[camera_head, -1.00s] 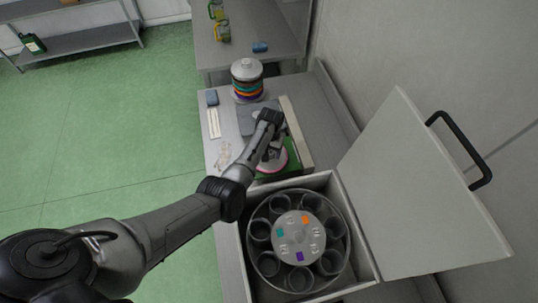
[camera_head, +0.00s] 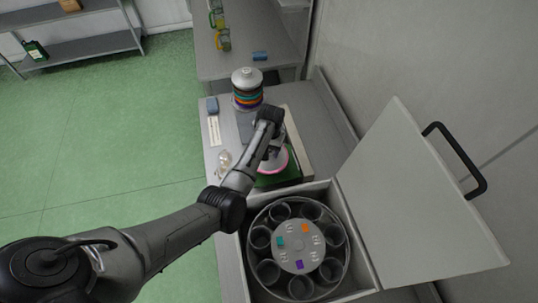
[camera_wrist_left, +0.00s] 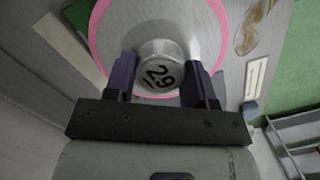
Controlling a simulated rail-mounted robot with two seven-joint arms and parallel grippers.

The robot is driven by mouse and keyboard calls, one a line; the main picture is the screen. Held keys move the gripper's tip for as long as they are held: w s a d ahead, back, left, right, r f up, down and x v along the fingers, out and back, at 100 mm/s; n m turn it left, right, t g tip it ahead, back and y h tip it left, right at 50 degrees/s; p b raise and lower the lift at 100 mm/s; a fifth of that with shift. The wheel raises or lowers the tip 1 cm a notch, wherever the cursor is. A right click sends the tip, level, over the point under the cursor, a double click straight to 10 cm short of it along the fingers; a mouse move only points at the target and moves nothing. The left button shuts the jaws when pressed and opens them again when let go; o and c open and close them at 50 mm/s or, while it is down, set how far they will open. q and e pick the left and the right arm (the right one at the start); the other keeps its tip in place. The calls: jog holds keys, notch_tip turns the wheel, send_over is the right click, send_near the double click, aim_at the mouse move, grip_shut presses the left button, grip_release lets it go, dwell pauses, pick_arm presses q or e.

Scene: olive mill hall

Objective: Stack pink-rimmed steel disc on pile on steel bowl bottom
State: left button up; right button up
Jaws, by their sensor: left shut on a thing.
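The pink-rimmed steel disc (camera_head: 268,166) is held by my left gripper (camera_head: 272,148), partly hidden beneath it, over the near part of the bench. In the left wrist view, the gripper's two dark fingers (camera_wrist_left: 163,70) are shut on either side of the disc's steel knob (camera_wrist_left: 160,72), which bears a printed number. The disc's pink rim (camera_wrist_left: 100,42) spreads behind the fingers. The pile (camera_head: 247,90) stands farther back on the bench, with orange, teal and purple rims and a steel top with a knob. I cannot make out its bowl bottom. My right gripper is not in view.
A steel centrifuge-like box (camera_head: 375,285) with round cups and a raised lid (camera_head: 410,190) stands at the near right. A dark green thing (camera_head: 290,177) lies below the disc.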

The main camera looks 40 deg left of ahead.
pick_arm(q)
notch_tip(320, 180, up, 4)
jog(key=shift+f, duration=0.2)
jog(key=shift+r+p, duration=0.4)
jog(key=shift+p, duration=0.05)
jog(key=shift+r+p, duration=0.9)
jog(key=shift+p, duration=0.3)
jog(key=shift+r+p, duration=0.5)
jog(key=shift+p, duration=0.35)
jog(key=shift+f, duration=0.1)
